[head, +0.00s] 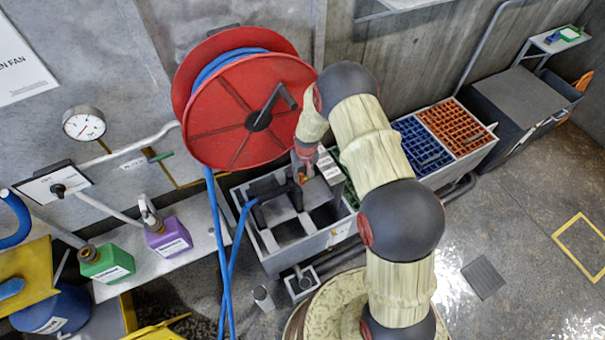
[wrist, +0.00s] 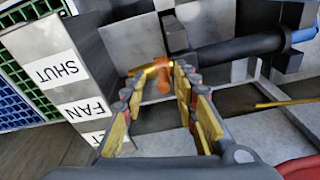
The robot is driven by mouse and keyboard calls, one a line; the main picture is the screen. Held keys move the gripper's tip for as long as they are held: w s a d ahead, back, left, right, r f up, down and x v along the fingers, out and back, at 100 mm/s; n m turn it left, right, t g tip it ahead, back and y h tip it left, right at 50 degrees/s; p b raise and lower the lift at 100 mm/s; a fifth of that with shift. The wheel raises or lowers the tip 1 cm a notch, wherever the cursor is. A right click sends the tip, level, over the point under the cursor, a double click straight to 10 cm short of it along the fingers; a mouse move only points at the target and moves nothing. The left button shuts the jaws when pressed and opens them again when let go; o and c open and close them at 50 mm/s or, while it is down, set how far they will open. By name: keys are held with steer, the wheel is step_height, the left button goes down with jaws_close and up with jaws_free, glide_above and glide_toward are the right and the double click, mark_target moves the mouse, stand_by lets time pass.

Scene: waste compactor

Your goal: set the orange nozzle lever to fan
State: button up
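The orange nozzle lever (wrist: 163,76) shows in the wrist view beside a brass-coloured fitting (wrist: 149,70). My gripper (wrist: 160,78) is open, with one finger on each side of the lever; I cannot tell whether either touches it. The label plate (wrist: 66,85) at the left reads SHUT and FAN, with a third label cut off below. The black nozzle (wrist: 238,50) runs right to a blue hose. In the head view, my gripper (head: 303,172) is down at the nozzle (head: 268,190), and the lever is mostly hidden there.
The nozzle sits over a grey compartmented trough (head: 265,240). A red hose reel (head: 235,120) stands close behind and left of my gripper. Blue and orange grids (head: 455,130) lie to the right. Green (head: 105,263) and purple (head: 168,237) jugs stand on the left shelf.

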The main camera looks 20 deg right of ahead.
step_height(320, 180, up, 7)
steer(key=shift+s+r, duration=0.2)
steer(key=shift+s, duration=0.25)
steer(key=shift+d, duration=0.15)
steer(key=shift+c, duration=0.5)
